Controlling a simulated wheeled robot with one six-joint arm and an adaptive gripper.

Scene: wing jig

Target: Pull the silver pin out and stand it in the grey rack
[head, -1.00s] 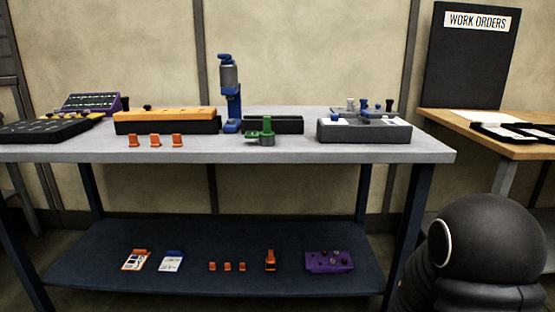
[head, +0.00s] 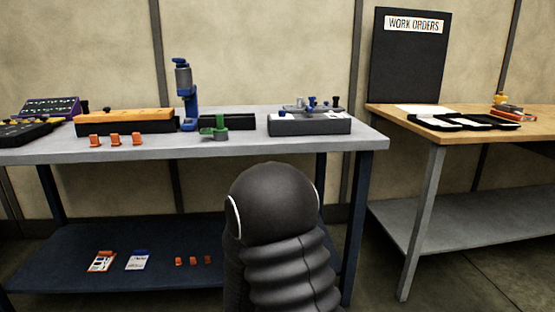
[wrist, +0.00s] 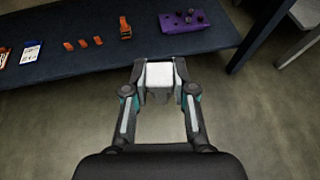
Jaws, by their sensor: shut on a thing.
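My gripper (wrist: 158,88) shows in the wrist view, shut on a pale, square-faced piece (wrist: 159,74). The floor and the front of the lower shelf lie beyond it. Only the top of the held piece shows, so I cannot tell whether it is the silver pin. In the head view a grey block (head: 310,125) stands at the right end of the table top, with small blue pegs (head: 311,101) and greyish parts on it. It looks like the rack, but a silver pin on it is too small to make out. My gripper is hidden in the head view.
The table (head: 190,148) also bears an orange-topped block (head: 125,121), a blue upright tool (head: 187,95) and a green fixture (head: 215,128). Its lower shelf holds orange clips and cards. A wooden bench (head: 440,129) stands right, with floor between.

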